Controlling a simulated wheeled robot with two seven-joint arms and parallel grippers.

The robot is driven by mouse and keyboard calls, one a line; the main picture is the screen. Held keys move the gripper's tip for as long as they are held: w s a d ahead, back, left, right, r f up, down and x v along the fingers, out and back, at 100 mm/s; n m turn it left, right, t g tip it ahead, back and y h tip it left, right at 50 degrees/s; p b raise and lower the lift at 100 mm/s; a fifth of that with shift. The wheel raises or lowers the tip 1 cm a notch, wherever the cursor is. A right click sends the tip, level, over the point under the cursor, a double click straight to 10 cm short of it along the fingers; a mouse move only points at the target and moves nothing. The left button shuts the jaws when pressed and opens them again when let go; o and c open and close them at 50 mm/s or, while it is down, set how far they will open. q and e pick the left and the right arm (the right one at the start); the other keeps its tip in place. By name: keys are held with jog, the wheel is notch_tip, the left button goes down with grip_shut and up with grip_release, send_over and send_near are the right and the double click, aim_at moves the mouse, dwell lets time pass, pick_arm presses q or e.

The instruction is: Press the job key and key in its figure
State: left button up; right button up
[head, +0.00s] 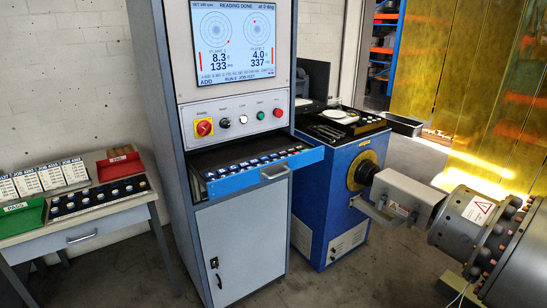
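The grey cabinet (237,215) has a lit screen (226,45). It reads "READING DONE", with plane 1 at 8.3 and 133 and plane 2 at 4.0 and 337. Its bottom line shows "ADD" and a run and job number too small to read surely. Below is a button panel (235,118) with a red-on-yellow switch (204,127) and several small buttons in black, white, green and red. A blue-fronted drawer (265,176) stands out under it, holding a row of dark pieces with pale tops (250,163); I cannot tell whether they are keys. Neither gripper is in view.
A bench (84,232) at left carries job cards (38,180), a green bin (22,217), a red bin (119,164) and a dark tray of round pieces (97,197). A blue machine (333,200) and grey drive housing (465,217) stand at right. Floor in front is clear.

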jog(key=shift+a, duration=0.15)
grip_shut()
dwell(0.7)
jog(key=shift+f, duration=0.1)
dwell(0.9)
